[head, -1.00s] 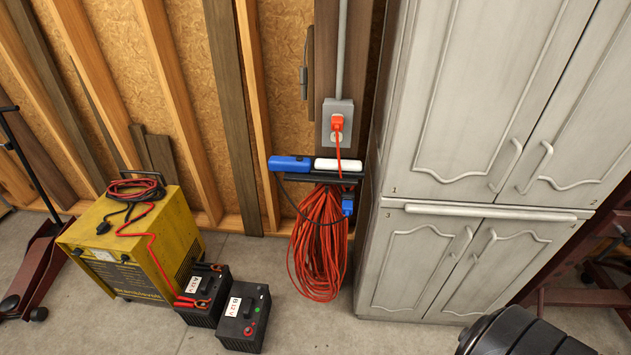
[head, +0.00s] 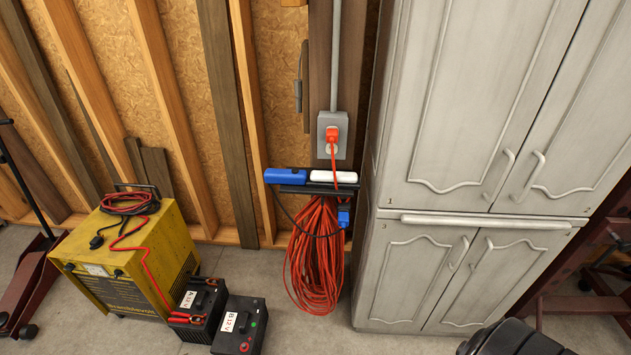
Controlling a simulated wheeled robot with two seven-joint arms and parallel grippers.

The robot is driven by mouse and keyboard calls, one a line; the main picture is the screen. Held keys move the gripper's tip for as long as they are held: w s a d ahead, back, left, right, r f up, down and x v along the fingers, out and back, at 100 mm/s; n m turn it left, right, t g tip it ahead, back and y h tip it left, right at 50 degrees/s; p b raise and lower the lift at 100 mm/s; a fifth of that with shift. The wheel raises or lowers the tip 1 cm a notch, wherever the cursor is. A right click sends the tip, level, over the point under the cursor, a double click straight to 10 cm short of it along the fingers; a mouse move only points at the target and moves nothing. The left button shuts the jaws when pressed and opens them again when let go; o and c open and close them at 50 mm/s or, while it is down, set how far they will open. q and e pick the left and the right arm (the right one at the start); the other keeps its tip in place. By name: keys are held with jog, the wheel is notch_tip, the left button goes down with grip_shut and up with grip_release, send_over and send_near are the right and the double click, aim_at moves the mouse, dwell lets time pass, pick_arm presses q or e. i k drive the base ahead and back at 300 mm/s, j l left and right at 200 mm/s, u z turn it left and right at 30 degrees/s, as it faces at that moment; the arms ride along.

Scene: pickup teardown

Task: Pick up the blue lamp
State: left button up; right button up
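A blue lamp (head: 286,176), a short rounded bar, lies on the left end of a small dark wall shelf (head: 305,189). A white bar of similar shape (head: 333,177) lies beside it on the right. A dark cable hangs from the shelf's left side. Neither of my grippers shows in the head view.
A coiled red cord (head: 316,255) hangs below the shelf, with its plug in the wall outlet (head: 332,135). A grey cabinet (head: 470,150) stands close on the right. A yellow charger (head: 125,255) and two black batteries (head: 240,325) stand on the floor at left. Floor shows in front of the cord.

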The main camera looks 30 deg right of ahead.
aim_at(325, 179)
jog(key=i+j+z, duration=0.2)
jog(key=z, duration=0.2)
jog(key=i+j+z, duration=0.15)
jog(key=z, duration=0.2)
jog(key=i+j+z, duration=0.1)
jog(key=j+z, duration=0.3)
